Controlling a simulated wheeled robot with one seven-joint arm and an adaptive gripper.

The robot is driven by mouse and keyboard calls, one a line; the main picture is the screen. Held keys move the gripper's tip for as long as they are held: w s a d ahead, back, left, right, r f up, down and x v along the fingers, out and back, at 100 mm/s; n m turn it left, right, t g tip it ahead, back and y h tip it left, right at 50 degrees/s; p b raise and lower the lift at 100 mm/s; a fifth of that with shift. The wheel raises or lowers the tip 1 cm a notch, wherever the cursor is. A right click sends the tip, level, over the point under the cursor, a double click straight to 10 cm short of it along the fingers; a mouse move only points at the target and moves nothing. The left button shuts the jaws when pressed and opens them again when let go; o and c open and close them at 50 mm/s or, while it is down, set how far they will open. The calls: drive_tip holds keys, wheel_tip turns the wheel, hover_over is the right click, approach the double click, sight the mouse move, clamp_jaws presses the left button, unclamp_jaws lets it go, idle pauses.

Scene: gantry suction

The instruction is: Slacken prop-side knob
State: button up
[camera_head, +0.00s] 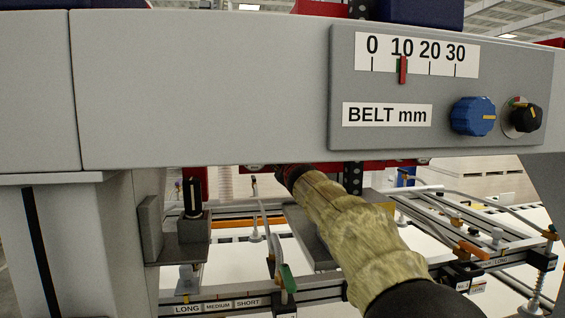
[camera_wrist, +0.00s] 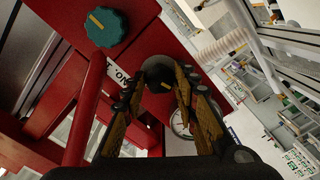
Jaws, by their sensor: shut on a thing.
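In the wrist view, my gripper (camera_wrist: 157,90) has its fingers on either side of a dark round knob (camera_wrist: 156,66) with a short yellow mark, and is shut on it. The knob sits on a red panel (camera_wrist: 140,22). A teal knob (camera_wrist: 106,27) with a yellow pointer is on the same panel, up and to the left, apart from my fingers. A white label (camera_wrist: 117,80) beside the held knob is partly hidden. In the head view, my sleeved arm reaches under the grey beam, and the beam hides my fingers and the held knob.
The grey beam (camera_head: 200,90) crosses above my arm. Its panel carries a BELT mm scale (camera_head: 417,56), a blue knob (camera_head: 473,116) and a black knob (camera_head: 527,117). A red bar (camera_wrist: 84,110) runs close left of my fingers. Rails labelled LONG, MEDIUM, SHORT (camera_head: 218,306) lie below.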

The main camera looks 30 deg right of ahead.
idle(0.3)
drive_tip(key=o, duration=0.9)
drive_tip(key=shift+v, duration=6)
